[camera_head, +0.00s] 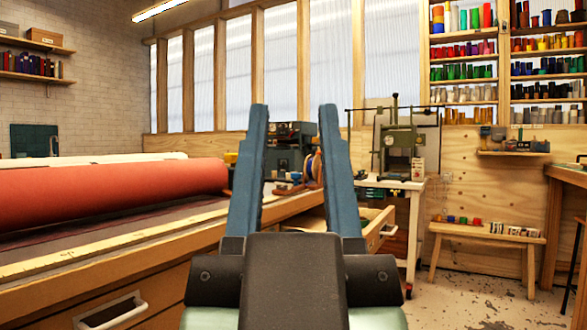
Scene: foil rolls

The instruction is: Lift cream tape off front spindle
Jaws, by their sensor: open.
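My gripper (293,110) is open in the middle of the head view, its two blue-grey fingers pointing up and away with nothing between them. Beyond the fingers, at the far end of the long workbench (205,228), stands a small upright orange-brown roll (315,166), partly covered by the right finger. It sits on or beside a low brown stand. My gripper is well short of it and not touching it. I cannot make out the cream tape or the front spindle; they may be hidden by my fingers or too small to tell.
A big red fabric roll (110,190) lies along the bench at left. A drawer (372,222) is open on the bench's right side. A press-like machine (398,145) stands on a white table at right. A low wooden bench (487,234) stands farther right; the floor before it is clear.

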